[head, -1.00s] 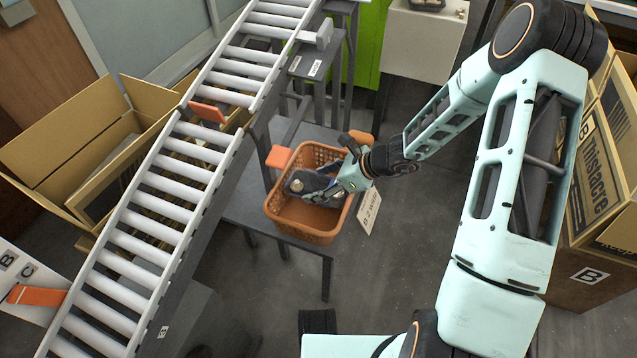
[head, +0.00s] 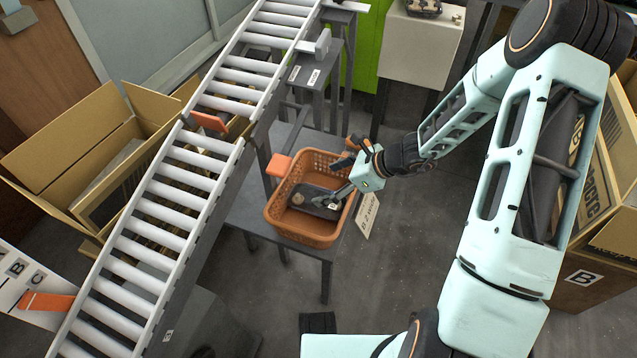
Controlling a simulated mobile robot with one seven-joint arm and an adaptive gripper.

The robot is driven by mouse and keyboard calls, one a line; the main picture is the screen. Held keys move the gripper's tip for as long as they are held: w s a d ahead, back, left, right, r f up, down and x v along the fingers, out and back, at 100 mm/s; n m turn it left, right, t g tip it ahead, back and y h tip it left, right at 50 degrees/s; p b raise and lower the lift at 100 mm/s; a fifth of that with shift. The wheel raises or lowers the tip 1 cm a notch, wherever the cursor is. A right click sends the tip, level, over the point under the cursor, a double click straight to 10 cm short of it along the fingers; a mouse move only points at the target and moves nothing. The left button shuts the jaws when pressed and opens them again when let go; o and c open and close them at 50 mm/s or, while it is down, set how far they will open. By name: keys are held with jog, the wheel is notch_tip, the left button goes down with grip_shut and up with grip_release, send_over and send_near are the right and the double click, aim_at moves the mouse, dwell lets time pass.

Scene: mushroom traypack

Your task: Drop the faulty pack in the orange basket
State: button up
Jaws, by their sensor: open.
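The orange basket (head: 303,232) stands on a small grey table beside the roller conveyor. A dark pack (head: 318,203) with pale mushrooms in it lies inside the basket, towards its right side. My gripper (head: 335,182) is open over the right part of the basket, just above the pack. One finger reaches down close to the pack; I cannot tell whether it touches it.
The roller conveyor (head: 160,210) runs along the left with an orange stop (head: 208,121) on it. Open cardboard boxes stand at the left (head: 75,150) and right (head: 570,295). A white stand (head: 420,45) holding another dark pack (head: 424,8) is at the back.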

jog(key=p+v, duration=0.2)
jog(key=v, duration=0.5)
jog(key=shift+d+r, duration=0.2)
jog(key=shift+d, duration=0.05)
jog(key=shift+s, duration=0.1)
